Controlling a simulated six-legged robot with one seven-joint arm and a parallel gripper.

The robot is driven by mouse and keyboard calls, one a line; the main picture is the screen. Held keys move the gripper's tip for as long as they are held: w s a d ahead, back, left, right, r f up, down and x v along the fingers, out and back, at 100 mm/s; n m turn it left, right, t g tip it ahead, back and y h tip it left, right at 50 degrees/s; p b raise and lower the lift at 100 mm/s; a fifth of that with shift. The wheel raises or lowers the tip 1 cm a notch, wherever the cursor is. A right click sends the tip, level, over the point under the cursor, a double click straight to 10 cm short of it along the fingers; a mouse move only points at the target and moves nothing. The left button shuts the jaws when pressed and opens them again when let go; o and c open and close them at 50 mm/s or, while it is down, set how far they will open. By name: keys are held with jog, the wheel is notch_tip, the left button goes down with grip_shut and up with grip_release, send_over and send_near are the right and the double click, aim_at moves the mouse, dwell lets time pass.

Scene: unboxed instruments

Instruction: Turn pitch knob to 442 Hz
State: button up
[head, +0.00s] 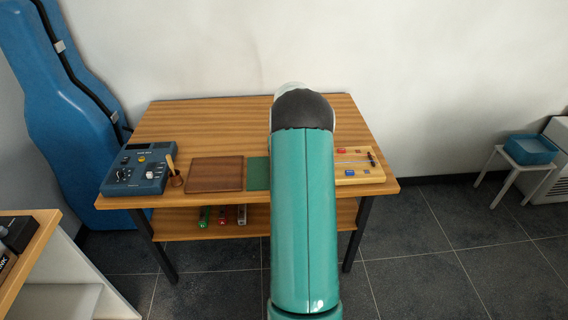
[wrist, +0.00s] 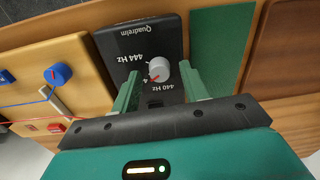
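The pitch knob (wrist: 159,72) is light grey and round with a red pointer mark, on a black box (wrist: 150,35) marked Quadrelm, in the wrist view. The labels 444 Hz and 440 Hz are printed beside it. The red mark points to the picture's lower left, between the two labels; the exact reading is too small to tell. My gripper (wrist: 161,76) is open, with one green finger on each side of the knob. I cannot tell whether either finger touches it. In the head view my arm hides the box and knob.
A wooden panel (head: 356,175) with red and blue parts lies right of my arm; a red wire crosses it in the wrist view. Left are a green mat (head: 258,174), a brown tray (head: 215,174), a wooden holder (head: 176,180) and a blue device (head: 138,170). The table's back left (head: 190,125) is clear.

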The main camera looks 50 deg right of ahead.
jog(key=shift+r, duration=0.15)
notch_tip(320, 180, up, 14)
jog(key=shift+s+d+f, duration=0.15)
jog(key=shift+f, duration=0.05)
dwell(0.5)
